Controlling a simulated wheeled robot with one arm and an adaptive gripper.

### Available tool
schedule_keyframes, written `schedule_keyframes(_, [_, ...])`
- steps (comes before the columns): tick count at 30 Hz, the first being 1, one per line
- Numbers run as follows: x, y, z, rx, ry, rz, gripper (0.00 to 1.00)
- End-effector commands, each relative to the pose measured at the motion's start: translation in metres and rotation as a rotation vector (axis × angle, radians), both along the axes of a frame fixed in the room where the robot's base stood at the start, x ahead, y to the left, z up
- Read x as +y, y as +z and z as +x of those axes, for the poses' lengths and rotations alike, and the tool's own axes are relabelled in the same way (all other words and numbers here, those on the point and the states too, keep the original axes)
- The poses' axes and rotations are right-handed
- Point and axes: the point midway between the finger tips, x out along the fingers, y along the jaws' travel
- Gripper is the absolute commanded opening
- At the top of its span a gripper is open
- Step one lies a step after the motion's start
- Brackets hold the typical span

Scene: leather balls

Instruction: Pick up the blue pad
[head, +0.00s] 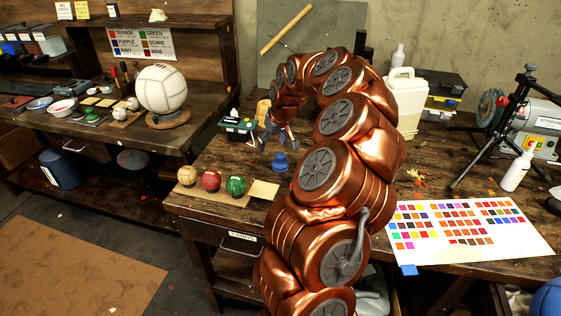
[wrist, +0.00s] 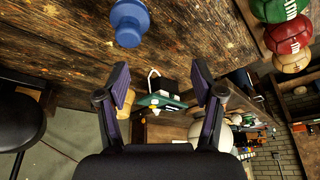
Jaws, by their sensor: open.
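A blue pad with a round knob-like top (head: 281,162) stands on the wooden workbench, just below my gripper in the head view. In the wrist view the blue pad (wrist: 130,24) lies near the top edge, left of centre, ahead of the fingertips. My gripper (head: 277,138) hangs over the bench. In the wrist view my gripper (wrist: 161,82) has its two fingers wide apart with nothing held between them. The pad is apart from both fingers.
Three small balls, tan (head: 187,175), red (head: 210,180) and green (head: 236,185), sit on a board left of the pad. A green-topped box (head: 238,126) stands behind. A colour chart (head: 465,232), a white jug (head: 407,103) and a tripod (head: 500,120) are at the right.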

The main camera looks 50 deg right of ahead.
Motion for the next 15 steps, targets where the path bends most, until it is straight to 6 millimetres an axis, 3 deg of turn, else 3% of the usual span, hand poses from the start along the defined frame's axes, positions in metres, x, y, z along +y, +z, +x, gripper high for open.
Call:
schedule_keyframes(3, [-0.031,-0.011,-0.01,0.001,-0.047,-0.015,0.67])
schedule_keyframes(6, [-0.042,-0.015,-0.013,0.0,-0.063,-0.02,0.67])
schedule_keyframes(15, [-0.046,-0.037,-0.006,0.007,-0.063,-0.021,0.67])
